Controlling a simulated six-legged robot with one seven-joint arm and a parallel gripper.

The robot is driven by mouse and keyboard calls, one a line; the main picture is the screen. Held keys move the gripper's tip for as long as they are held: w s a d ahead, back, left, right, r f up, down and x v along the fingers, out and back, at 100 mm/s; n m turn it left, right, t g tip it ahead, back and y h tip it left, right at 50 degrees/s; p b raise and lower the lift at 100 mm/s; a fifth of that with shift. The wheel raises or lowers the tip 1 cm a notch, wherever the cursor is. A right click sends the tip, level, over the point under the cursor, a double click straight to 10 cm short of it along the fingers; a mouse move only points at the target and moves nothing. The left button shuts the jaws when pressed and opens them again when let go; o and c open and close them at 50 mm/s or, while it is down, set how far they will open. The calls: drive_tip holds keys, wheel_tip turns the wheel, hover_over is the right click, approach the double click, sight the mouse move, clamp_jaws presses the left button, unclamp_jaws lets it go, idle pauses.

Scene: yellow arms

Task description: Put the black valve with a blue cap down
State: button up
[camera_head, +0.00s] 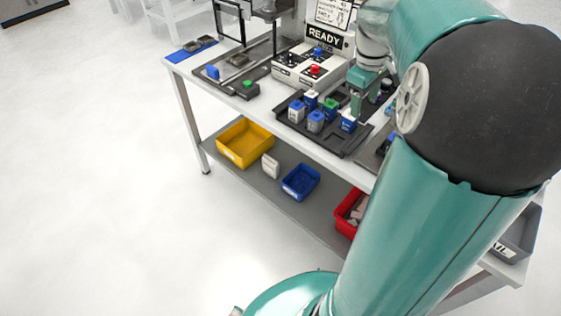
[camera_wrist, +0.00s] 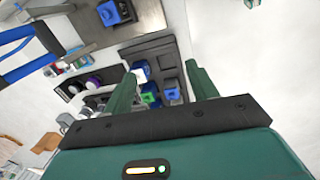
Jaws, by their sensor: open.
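My gripper (camera_head: 364,98) is open over the right part of the black tray (camera_head: 345,142) on the table. It also shows in the wrist view (camera_wrist: 163,80), with its two green fingers apart and small valves visible beyond the gap. A blue-capped valve (camera_head: 348,123) stands in the tray just below the fingers; its body is too small to tell the colour. Beside it in the tray are other blue-capped valves (camera_head: 316,120) with pale bodies and a green-capped one (camera_head: 330,104). I cannot tell which valve has the black body. Nothing is visibly held.
A control box (camera_head: 290,68) with red and blue buttons and a READY sign (camera_head: 325,37) stand behind the tray. A green-topped dark block (camera_head: 248,88) lies to the left. Yellow (camera_head: 245,143), blue (camera_head: 300,182) and red (camera_head: 347,222) bins are on the lower shelf. My arm hides the table's right side.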

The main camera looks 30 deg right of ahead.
drive_tip(key=s+a+r+m+t, duration=0.1)
drive_tip(key=a+r, duration=0.1)
drive_tip(key=a, duration=0.6)
drive_tip(key=s+a+r+m+t, duration=0.1)
drive_tip(key=s+a, duration=0.1)
drive_tip(key=a, duration=0.6)
drive_tip(key=s+a+m+t, duration=0.1)
drive_tip(key=s+a, duration=0.3)
drive_tip(key=a, duration=0.2)
drive_tip(key=s+a+f+t+y, duration=0.1)
drive_tip(key=s+a+t, duration=0.1)
drive_tip(key=s+a, duration=0.2)
drive_tip(key=shift+a+m+y, duration=0.3)
drive_tip(key=shift+a+m, duration=0.1)
drive_tip(key=shift+a, duration=0.85)
drive_tip(key=shift+s, duration=0.15)
drive_tip(key=c, duration=0.5)
drive_tip(key=shift+d, duration=0.15)
drive_tip(key=shift+d, duration=0.1)
